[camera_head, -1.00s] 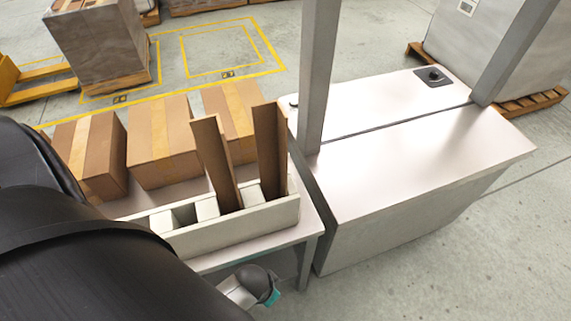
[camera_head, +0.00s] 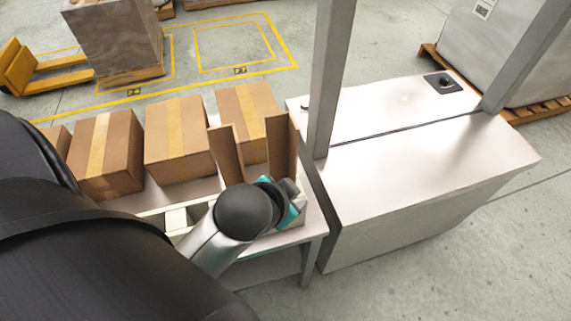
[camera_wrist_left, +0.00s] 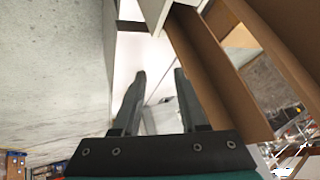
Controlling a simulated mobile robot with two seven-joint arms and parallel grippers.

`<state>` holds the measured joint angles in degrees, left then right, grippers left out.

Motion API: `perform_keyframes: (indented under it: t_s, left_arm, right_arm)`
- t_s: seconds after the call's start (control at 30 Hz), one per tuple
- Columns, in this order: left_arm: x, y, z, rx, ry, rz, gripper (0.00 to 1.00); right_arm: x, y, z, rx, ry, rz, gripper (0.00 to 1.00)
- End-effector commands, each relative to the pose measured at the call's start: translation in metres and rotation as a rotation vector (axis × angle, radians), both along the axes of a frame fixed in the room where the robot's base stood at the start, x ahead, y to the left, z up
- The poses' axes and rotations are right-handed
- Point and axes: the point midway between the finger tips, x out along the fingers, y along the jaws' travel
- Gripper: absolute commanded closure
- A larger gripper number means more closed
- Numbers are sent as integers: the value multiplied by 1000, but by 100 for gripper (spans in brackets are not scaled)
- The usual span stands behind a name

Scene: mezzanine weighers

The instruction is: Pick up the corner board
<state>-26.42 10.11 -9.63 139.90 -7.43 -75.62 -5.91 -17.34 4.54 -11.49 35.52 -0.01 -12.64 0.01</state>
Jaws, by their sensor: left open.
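Two brown corner boards stand upright in the white divided holder (camera_head: 152,224) on the bench: the left board (camera_head: 226,152) and the right board (camera_head: 282,145). My left arm reaches over the holder's front, and its teal wrist hides much of the holder and the boards' lower parts. In the left wrist view my left gripper (camera_wrist_left: 160,74) is open with nothing between its fingers. One corner board (camera_wrist_left: 207,78) runs close beside the right-hand finger, outside the jaws; whether they touch is unclear. The other board (camera_wrist_left: 275,45) is further right. My right gripper is not in view.
Several taped cartons (camera_head: 178,138) line the bench behind the holder. A grey post (camera_head: 322,75) and a pale metal cabinet (camera_head: 420,165) stand close on the right. Wrapped pallets and a yellow pallet truck (camera_head: 15,68) are further back.

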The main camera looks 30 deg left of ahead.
Motion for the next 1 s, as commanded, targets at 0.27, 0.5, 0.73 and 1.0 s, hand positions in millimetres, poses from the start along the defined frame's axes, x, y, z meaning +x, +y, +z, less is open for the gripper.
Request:
perform_keyframes:
  t_s: [0.27,0.5,0.73,1.0]
  left_arm:
    - [100,-7,98,289,-505,-226,57]
    - [147,-55,232,721,-1077,-501,57]
    - [121,-133,322,1233,-1608,-791,57]
    - [60,-206,317,1881,-2141,-1190,57]
  right_arm:
    - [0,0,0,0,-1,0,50]
    - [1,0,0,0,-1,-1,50]
    - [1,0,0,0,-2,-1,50]
    - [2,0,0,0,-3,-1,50]
